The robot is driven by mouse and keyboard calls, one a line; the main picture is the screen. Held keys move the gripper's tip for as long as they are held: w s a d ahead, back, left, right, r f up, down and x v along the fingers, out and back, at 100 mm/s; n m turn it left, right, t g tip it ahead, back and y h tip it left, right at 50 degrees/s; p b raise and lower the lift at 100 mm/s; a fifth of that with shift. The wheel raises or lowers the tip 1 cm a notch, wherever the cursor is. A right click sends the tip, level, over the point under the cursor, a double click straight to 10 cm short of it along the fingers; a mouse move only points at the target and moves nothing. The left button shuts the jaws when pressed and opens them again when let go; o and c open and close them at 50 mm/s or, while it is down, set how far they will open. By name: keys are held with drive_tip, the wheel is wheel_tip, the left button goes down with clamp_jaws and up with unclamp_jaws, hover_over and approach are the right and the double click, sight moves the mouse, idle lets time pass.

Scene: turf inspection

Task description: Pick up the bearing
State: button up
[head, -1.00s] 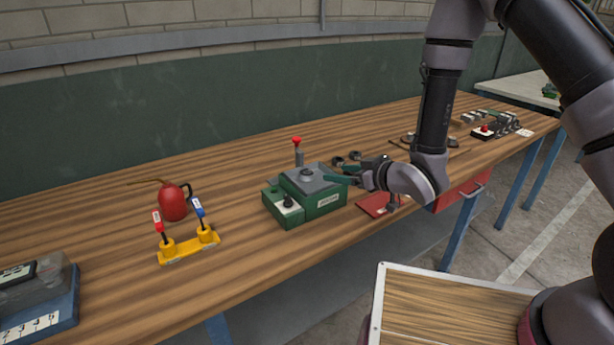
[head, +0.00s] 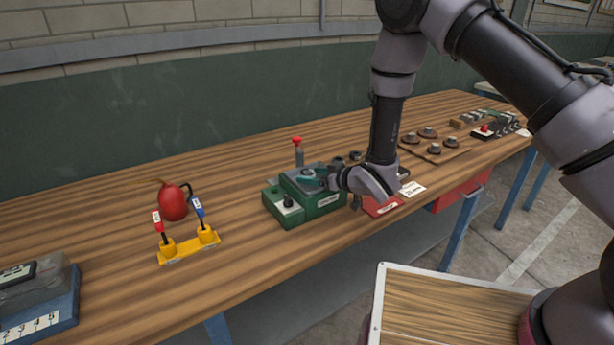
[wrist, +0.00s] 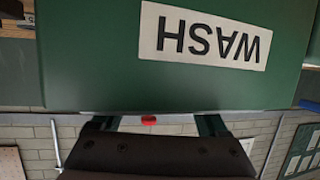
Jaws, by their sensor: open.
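Small dark round parts (head: 355,156) lie on the bench behind the green box, partly hidden by my arm. They look ring-like, but I cannot tell for sure that one is the bearing. My gripper (head: 311,181) is open, with its teal fingers over or beside the top of the green box (head: 318,205), which carries a grey top. In the wrist view, the fingers (wrist: 160,123) are apart and partly hidden behind the box's green face, which bears a WASH label (wrist: 205,36). No bearing shows between them.
A red-knobbed lever (head: 298,150) stands behind the box. A red oil can (head: 173,203) and a yellow two-lever stand (head: 188,247) are left. A red tray (head: 383,206) lies right of the box. A wooden board (head: 440,155) holds several round parts.

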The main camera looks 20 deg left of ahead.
drive_tip(key=c, duration=1.2)
clamp_jaws()
drive_tip(key=shift+r, duration=0.2)
